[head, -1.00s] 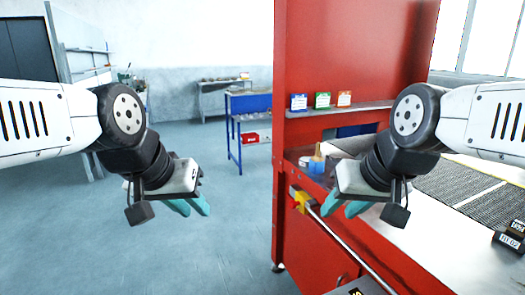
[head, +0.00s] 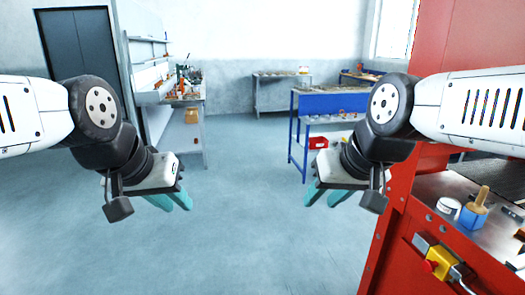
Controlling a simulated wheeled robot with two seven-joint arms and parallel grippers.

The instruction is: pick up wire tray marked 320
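The wire tray marked 320 is not visible in the head view. My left gripper (head: 170,199) hangs over the open floor at the left, its teal fingers pointing down and forward. My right gripper (head: 328,196) hangs at the middle right, left of the red machine (head: 397,220). Both grippers hold nothing that I can see. The teal fingers of each show a small gap between them. A dark mesh belt (head: 490,172) shows only partly at the right edge, behind my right arm.
The grey floor (head: 245,230) ahead is clear. A blue bench (head: 325,103) with a red bin (head: 318,143) stands further back. A cluttered workbench (head: 190,97) is at the left. The machine's ledge holds a blue brush-like item (head: 474,215); a yellow switch box (head: 439,263) sticks out below.

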